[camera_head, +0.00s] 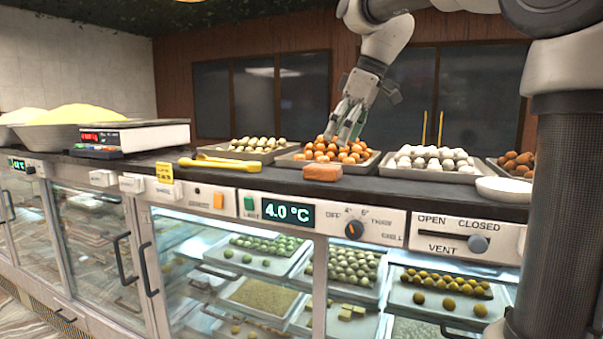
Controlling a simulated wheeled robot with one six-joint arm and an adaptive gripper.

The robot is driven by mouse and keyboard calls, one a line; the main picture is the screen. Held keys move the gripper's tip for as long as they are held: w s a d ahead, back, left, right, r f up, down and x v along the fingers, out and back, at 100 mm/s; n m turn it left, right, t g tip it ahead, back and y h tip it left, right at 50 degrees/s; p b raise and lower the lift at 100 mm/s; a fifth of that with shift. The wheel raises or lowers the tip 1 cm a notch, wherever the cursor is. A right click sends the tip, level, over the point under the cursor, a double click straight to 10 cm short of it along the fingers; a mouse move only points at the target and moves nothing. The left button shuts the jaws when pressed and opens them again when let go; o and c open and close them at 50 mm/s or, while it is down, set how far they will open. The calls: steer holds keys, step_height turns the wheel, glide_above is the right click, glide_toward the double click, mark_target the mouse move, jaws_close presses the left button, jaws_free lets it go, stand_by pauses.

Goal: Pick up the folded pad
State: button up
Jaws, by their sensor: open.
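The folded pad looks to be the small reddish-brown block (322,172) lying flat near the front edge of the dark counter top, in front of the tray of orange sweets. My gripper (350,128) hangs above that tray, pointing down, above and a little behind and right of the pad. It is open, with nothing visible between its fingers. The fingertips overlap the orange sweets in the picture, so I cannot tell their exact height. The pad's top and front faces are in clear view.
Trays of pale green, orange (330,150), white (432,160) and brown sweets line the counter's back. Yellow tongs (220,163) lie left of the pad, a white bowl (505,189) right. A scale (134,135) stands far left. The counter front carries knobs and a display (288,213).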

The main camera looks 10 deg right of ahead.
mark_target(323, 166)
steer(key=x, duration=0.5)
steer(key=a+x, duration=0.1)
steer(key=x, duration=0.2)
steer(key=shift+w+r, duration=0.3)
steer(key=c, duration=1.1)
